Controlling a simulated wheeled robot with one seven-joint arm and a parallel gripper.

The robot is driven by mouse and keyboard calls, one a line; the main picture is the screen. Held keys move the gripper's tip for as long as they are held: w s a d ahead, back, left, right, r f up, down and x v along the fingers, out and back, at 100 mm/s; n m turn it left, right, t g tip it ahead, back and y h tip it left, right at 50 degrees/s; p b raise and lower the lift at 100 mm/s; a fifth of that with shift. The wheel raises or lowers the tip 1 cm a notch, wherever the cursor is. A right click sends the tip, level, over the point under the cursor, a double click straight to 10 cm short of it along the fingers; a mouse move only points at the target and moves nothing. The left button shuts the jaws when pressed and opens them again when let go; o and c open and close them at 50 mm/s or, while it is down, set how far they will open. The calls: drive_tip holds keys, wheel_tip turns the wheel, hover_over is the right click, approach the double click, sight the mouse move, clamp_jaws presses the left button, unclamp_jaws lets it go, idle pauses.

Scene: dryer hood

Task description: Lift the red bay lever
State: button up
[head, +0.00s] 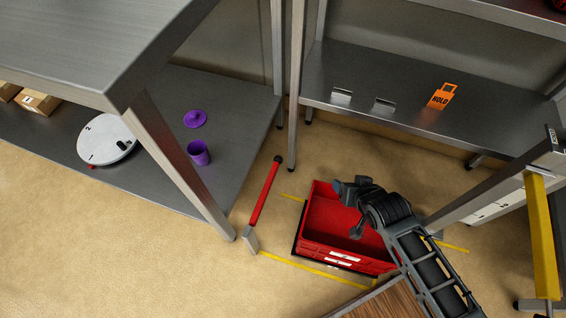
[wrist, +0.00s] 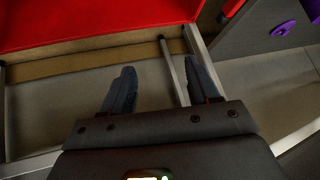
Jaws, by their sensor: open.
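The red bay lever (head: 264,192) is a long red bar with a dark tip. It leans up from a grey foot (head: 250,242) on the floor, left of the red crate. My gripper (head: 347,208) is over the red crate, right of the lever and apart from it. In the wrist view, my gripper (wrist: 162,75) is open, with a thin grey bar showing between its fingers and nothing gripped. A short red piece at that view's top right edge may be the lever, but most of it is cut off.
The red crate (head: 322,248) stands on the floor among yellow lines. A steel bench (head: 60,45) at left holds a white disc (head: 106,140), a purple cup (head: 199,153) and a purple lid (head: 195,118). A shelf behind holds an orange HOLD tag (head: 441,96). A yellow bar (head: 543,235) stands at right.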

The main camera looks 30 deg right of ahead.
drive_tip(key=w+a+f+m+g+b, duration=0.1)
drive_tip(key=w+f+m+g+b, duration=0.3)
drive_tip(key=w+f, duration=0.6)
drive_tip(key=r+m+g+y+b, duration=0.1)
drive_tip(key=r+g+y+b, duration=0.15)
drive_tip(key=b, duration=0.45)
hover_over(279, 158)
drive_tip(key=s, duration=0.1)
drive_tip(key=shift+t+y, duration=0.25)
drive_tip(key=shift+y, duration=0.1)
drive_tip(key=f+b, duration=0.1)
drive_tip(key=f, duration=0.1)
drive_tip(key=f+b, duration=0.2)
drive_tip(key=f, duration=0.1)
drive_tip(key=w+f+b, duration=0.1)
drive_tip(key=f, duration=0.2)
clamp_jaws()
